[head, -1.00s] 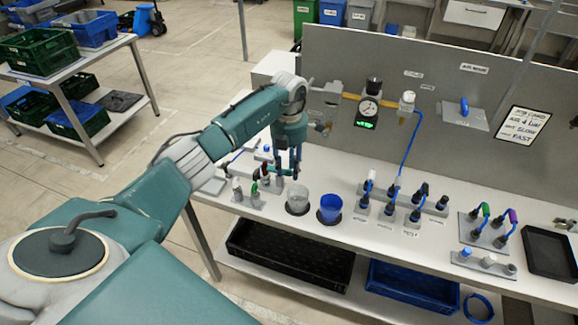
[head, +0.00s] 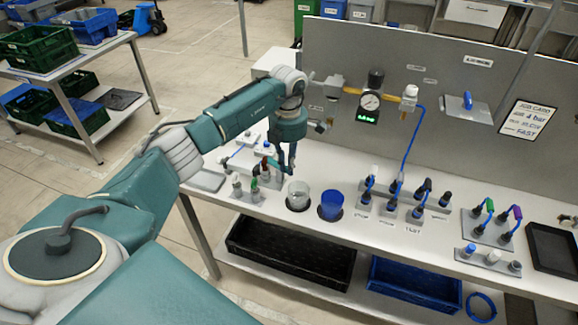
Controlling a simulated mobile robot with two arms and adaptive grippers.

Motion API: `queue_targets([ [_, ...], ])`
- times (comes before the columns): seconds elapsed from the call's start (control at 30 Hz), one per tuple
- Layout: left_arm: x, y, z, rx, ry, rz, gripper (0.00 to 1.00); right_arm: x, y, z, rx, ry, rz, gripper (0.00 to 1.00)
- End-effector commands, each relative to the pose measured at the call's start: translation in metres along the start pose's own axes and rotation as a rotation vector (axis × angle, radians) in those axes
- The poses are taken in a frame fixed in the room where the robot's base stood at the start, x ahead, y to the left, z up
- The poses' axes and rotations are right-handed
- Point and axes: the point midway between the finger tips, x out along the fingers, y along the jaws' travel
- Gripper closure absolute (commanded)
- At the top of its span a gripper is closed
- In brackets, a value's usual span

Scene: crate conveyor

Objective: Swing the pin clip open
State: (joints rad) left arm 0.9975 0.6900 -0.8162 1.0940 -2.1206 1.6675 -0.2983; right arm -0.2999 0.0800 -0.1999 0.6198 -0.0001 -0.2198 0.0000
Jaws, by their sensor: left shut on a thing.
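My left gripper (head: 287,169) points down over the left part of the bench. It is shut on a small part, apparently the pin clip, which is too small and too covered by the fingers to make out clearly. My right gripper is not in view.
A clear cup (head: 298,192) and a blue cup (head: 330,203) stand close to the gripper on the right. Rows of dark connectors (head: 415,213) stand further right. A gauge (head: 370,102) is on the back panel (head: 440,130). Black (head: 290,262) and blue (head: 415,290) crates sit below.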

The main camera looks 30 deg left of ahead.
Motion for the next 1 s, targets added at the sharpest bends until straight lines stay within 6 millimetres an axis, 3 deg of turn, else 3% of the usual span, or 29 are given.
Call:
queue_targets([
  [0.5,0.002,-0.002,-0.014,0.481,-0.002,0.003,1.0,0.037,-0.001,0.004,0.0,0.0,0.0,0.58],
  [1.0,0.0,-0.001,-0.023,0.777,-0.002,0.002,1.0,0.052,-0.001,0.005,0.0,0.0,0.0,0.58],
])
